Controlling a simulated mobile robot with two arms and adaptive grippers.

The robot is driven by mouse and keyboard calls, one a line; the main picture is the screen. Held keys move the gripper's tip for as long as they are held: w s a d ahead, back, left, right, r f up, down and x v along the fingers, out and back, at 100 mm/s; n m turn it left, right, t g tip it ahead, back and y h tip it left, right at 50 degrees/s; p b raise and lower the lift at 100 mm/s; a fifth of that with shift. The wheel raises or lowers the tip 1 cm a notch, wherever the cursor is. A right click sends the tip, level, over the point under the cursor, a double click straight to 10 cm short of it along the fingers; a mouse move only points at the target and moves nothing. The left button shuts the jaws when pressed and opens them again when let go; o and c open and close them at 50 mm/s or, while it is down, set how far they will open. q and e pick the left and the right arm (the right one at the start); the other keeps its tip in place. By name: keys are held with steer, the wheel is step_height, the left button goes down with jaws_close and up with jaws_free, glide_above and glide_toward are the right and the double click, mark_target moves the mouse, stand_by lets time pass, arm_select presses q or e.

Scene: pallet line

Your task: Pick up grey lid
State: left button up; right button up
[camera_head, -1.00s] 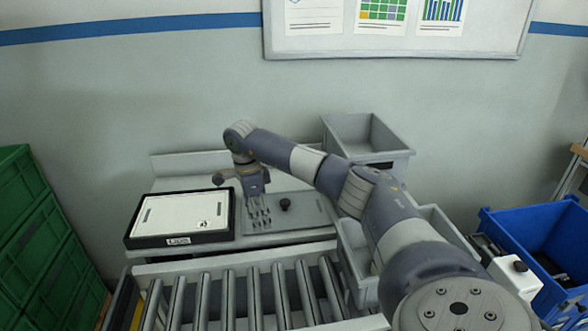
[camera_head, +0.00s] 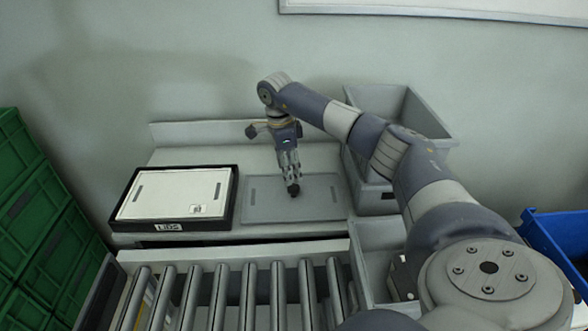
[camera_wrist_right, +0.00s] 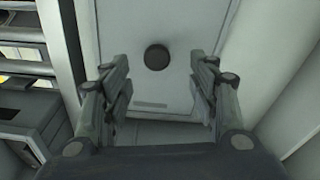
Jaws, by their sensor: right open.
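The grey lid (camera_head: 266,205) lies flat on the light table, right of a black-framed tray. Its round black knob (camera_head: 294,190) stands near its middle. My right gripper (camera_head: 291,180) is over the lid with its fingers pointing down at the knob. In the right wrist view the gripper (camera_wrist_right: 160,95) is open, with the knob (camera_wrist_right: 157,57) seen between and beyond the fingers, on the lid (camera_wrist_right: 130,35). Nothing is between the fingers' pads that I can see. My left gripper is not in view.
The black tray marked LIDS (camera_head: 233,200) holds a white lid (camera_head: 160,195). Grey bins (camera_head: 425,118) stand at right. A roller conveyor (camera_head: 225,295) runs in front. Green crates (camera_head: 35,200) are at left, a blue bin (camera_head: 560,250) at far right.

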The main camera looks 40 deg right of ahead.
mark_target(294, 187)
steer(key=f, duration=0.2)
steer(key=b, duration=0.1)
steer(key=shift+d+f, duration=0.25)
steer(key=shift+f, duration=0.15)
steer(key=f+b, duration=0.3)
steer(key=s+f+b, duration=0.1)
steer(key=f, duration=0.1)
steer(key=shift+d+b, duration=0.2)
steer(key=shift+b, duration=0.15)
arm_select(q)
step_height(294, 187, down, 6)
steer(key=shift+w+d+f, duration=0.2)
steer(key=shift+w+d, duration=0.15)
arm_select(e)
steer(key=shift+r, duration=0.1)
steer(key=c, duration=1.3)
